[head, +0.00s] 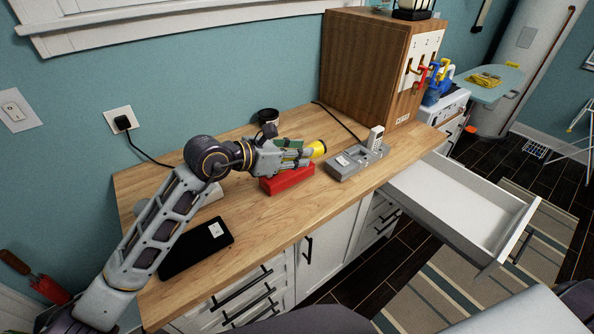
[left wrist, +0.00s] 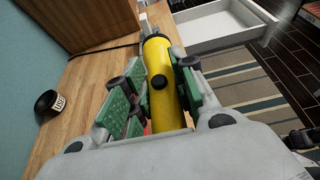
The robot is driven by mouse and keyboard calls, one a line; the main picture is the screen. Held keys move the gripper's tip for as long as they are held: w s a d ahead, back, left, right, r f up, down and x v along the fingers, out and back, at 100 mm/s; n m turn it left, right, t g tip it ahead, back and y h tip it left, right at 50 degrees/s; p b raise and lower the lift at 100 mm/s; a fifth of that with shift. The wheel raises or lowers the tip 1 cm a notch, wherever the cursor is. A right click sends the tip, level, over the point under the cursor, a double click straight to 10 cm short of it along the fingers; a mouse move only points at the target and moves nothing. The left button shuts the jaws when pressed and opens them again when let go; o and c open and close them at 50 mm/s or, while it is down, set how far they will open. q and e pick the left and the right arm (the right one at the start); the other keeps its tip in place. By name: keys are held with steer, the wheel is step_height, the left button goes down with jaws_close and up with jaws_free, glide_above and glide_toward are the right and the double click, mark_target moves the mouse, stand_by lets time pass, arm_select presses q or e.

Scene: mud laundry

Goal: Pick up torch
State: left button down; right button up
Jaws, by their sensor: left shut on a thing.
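The torch is a yellow cylinder with a dark button, seen large between my left gripper's fingers in the left wrist view (left wrist: 157,75). In the head view its yellow end (head: 317,149) sticks out past the fingertips to the right. My left gripper (head: 295,153) is shut on the torch, with its green-padded fingers on either side; they also show in the left wrist view (left wrist: 158,95). The torch lies roughly level above or beside a red box (head: 287,180) on the wooden counter (head: 290,218). I cannot tell whether it touches the box.
A grey device (head: 356,162) stands just right of the torch. A wooden cabinet (head: 365,65) stands behind. A dark cup (head: 267,116) is near the wall and a black tablet (head: 197,247) lies at the left. An open drawer (head: 455,205) juts out at the right.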

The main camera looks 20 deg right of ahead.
arm_select(q)
step_height(320, 180, up, 9)
steer(key=shift+r+b, duration=0.1)
steer(key=shift+b, duration=0.2)
stand_by(1.0)
